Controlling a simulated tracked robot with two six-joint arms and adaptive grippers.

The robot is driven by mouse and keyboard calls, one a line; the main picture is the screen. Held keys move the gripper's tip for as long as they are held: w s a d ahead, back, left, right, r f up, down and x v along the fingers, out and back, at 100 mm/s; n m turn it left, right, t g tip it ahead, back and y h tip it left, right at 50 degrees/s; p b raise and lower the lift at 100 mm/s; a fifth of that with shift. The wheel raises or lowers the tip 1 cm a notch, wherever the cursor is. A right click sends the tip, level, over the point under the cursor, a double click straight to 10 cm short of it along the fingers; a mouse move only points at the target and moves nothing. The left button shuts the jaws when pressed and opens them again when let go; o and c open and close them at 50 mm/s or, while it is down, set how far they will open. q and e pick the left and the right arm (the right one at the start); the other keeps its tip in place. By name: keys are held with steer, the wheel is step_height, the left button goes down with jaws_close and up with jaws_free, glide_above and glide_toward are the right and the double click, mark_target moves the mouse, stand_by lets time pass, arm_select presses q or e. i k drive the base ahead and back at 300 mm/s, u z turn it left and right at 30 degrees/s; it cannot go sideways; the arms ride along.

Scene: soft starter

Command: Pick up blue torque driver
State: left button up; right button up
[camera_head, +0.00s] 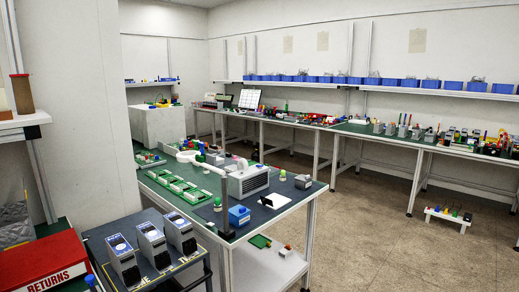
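I cannot pick out a blue torque driver with certainty. A small blue rounded thing (91,282) shows at the bottom left by the red bin, too small to identify. A blue box-like item (239,215) sits on the near green-topped workbench (283,211). Many small tools on the far bench are too small to tell apart. Neither of my grippers is in view.
A red "RETURNS" bin (45,272) is at the lower left, beside a dark stand with several grey devices (152,245). A long bench (390,137) lines the back wall under a shelf of blue bins (450,86). Open floor (375,225) lies right of the near bench.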

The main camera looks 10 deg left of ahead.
mark_target(202, 144)
steer(key=z, duration=0.4)
steer(key=i, duration=6.95)
steer(key=u, duration=2)
